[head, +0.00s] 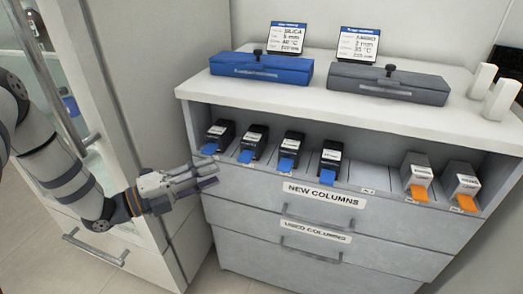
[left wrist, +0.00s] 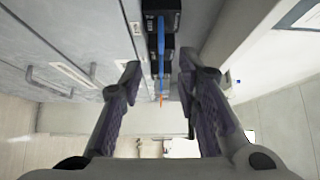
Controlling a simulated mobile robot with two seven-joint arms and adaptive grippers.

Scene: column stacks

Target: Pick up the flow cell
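No part in view is labelled as the flow cell, so I cannot tell which it is. Several black boxes with blue tabs, the leftmost one (head: 219,132) among them, stand in a row on the open shelf. Two grey boxes with orange tabs, a left one (head: 416,170) and a right one (head: 461,182), stand at the shelf's right. My left gripper (head: 207,176) is open and empty, in front of the cabinet's left side, below the leftmost black box. In the left wrist view, a black box (left wrist: 171,12) shows beyond the open fingers (left wrist: 159,72). My right gripper is not in view.
A blue case (head: 262,70) and a grey case (head: 388,86) lie on the cabinet top (head: 325,108), with sign cards behind them. White blocks (head: 501,98) stand at the top right. Drawers (head: 290,215) with handles are below the shelf. A tall cabinet (head: 165,100) stands at left.

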